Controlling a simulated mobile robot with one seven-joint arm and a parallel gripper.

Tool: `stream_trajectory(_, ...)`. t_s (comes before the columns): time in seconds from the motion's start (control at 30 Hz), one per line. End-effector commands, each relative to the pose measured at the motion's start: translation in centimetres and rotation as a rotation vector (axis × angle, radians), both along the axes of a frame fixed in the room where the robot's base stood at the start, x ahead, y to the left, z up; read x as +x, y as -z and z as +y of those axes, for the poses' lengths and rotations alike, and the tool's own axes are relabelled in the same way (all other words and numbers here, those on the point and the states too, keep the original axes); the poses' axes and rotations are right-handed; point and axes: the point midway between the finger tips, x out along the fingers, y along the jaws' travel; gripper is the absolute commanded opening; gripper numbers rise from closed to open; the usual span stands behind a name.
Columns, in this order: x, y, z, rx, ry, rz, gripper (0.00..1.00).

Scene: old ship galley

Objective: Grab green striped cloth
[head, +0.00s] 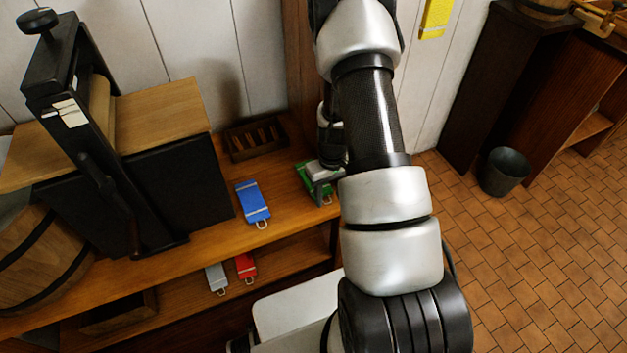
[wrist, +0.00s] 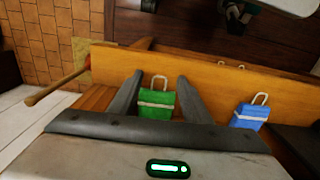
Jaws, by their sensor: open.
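The green striped cloth (head: 304,178) is a folded green bundle with a pale band and a loop, lying on the wooden shelf top. In the head view my gripper (head: 324,188) is over it and hides part of it. In the wrist view the green cloth (wrist: 156,104) shows between the two dark fingers of my gripper (wrist: 158,85), its loop pointing away from the palm. The fingers are apart, one on each side of the cloth. I cannot tell whether they touch it.
A blue cloth (head: 252,202) lies to the left on the same shelf top (head: 205,244). Red (head: 245,267) and grey (head: 216,278) cloths lie on the lower shelf. A bucket (head: 504,171) stands on the tiled floor.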

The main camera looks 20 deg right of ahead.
Motion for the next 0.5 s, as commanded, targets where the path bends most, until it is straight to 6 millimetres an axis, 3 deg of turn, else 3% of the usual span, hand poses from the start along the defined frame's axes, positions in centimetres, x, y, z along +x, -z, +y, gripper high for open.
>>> stream_trajectory(0.1,-0.09,1.31,0.04,0.001,-0.001,0.001,0.44)
stream_trajectory(0.37,-0.05,1.48,0.05,0.000,-0.001,0.000,0.44)
stream_trajectory(0.5,-0.06,1.47,0.05,0.000,-0.001,0.000,0.22)
